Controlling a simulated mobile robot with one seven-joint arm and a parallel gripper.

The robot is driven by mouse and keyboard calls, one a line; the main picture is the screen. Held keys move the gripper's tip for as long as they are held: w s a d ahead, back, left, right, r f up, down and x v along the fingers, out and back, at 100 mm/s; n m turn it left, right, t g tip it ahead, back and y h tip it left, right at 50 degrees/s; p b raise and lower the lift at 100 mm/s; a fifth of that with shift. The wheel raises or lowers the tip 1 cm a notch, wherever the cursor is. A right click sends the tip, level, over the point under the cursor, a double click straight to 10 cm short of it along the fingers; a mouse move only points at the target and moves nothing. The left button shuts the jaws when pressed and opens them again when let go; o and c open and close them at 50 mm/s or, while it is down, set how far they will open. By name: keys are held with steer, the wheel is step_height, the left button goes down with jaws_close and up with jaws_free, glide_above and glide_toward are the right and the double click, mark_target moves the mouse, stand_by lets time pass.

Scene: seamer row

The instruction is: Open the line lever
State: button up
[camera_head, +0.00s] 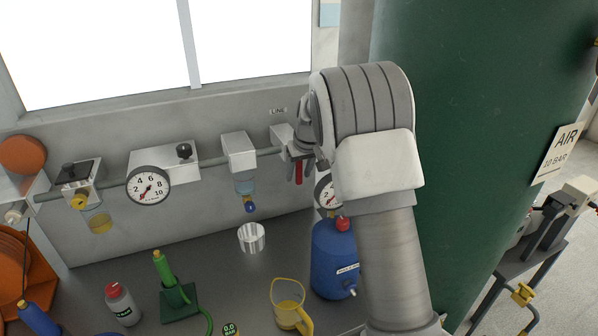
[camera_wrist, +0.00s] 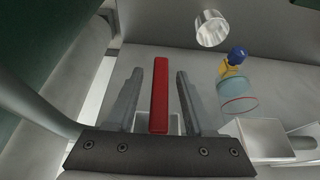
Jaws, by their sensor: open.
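The red line lever (camera_head: 298,174) hangs down below the pipe on the back wall, under a small LINE label (camera_head: 279,111). In the wrist view the lever (camera_wrist: 159,95) stands lengthwise between the two grey fingers of my gripper (camera_wrist: 159,72). The fingers are open, with a visible gap on each side of the lever. In the head view my gripper (camera_head: 300,160) is at the lever, partly hidden by my wrist. The valve body behind the lever is mostly hidden.
A filter bowl with a blue knob (camera_head: 249,207) hangs left of the lever; a metal cup (camera_head: 251,238) stands below. A blue can (camera_head: 335,258) and a yellow jug (camera_head: 289,305) stand on the bench. A pressure gauge (camera_head: 148,186) is further left. A large green tank (camera_head: 480,130) rises at right.

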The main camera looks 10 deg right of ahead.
jaws_close()
stand_by(1.4)
